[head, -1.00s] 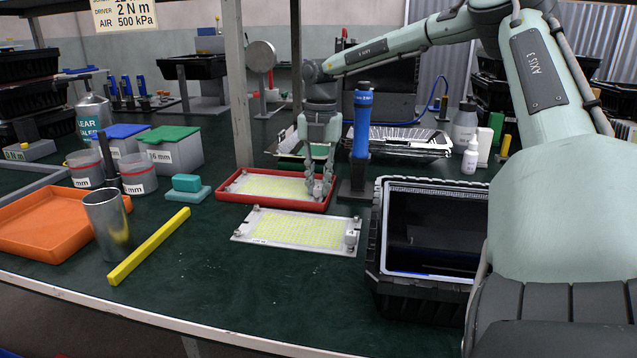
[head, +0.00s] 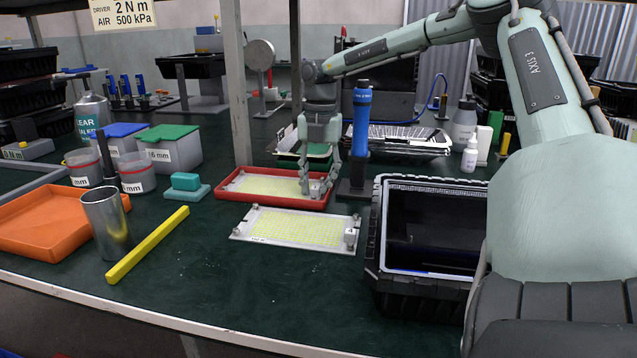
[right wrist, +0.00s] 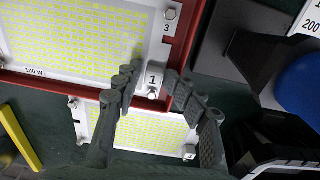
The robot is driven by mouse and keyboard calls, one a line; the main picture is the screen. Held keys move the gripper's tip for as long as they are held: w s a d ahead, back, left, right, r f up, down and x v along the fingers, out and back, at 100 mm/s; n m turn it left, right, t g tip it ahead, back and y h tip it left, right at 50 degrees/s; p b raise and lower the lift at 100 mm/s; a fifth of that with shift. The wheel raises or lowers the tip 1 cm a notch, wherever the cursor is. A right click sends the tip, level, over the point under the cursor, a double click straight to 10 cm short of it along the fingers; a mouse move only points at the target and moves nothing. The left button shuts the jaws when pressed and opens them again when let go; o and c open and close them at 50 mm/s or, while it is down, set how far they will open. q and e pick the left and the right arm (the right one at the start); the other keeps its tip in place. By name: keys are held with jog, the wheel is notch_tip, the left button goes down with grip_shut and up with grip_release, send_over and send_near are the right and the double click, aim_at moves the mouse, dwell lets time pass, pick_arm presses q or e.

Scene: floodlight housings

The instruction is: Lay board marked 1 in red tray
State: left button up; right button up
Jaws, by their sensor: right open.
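The red tray (head: 217,198) stands mid-bench with a white board with yellow cells (head: 265,186) lying inside its rim. In the right wrist view a small block marked 1 (right wrist: 154,80) sits at this board's near right corner, and a tag marked 3 (right wrist: 170,14) shows at its far right corner. My right gripper (head: 318,191) is over the tray's right end. In the right wrist view its fingers (right wrist: 168,95) are spread, one on each side of the block marked 1, with a gap to it. My left gripper is out of view.
A second yellow-celled board (head: 295,229) lies on the bench in front of the tray. A blue driver (head: 361,122) stands upright close right of my gripper. A black open case (head: 378,270) is at right. A yellow bar (head: 148,245) and metal cup (head: 106,222) are at left.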

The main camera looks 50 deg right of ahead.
notch_tip(320, 180, up, 12)
dwell(0.5)
jog(key=shift+s+f, duration=0.1)
jog(key=shift+s, duration=0.05)
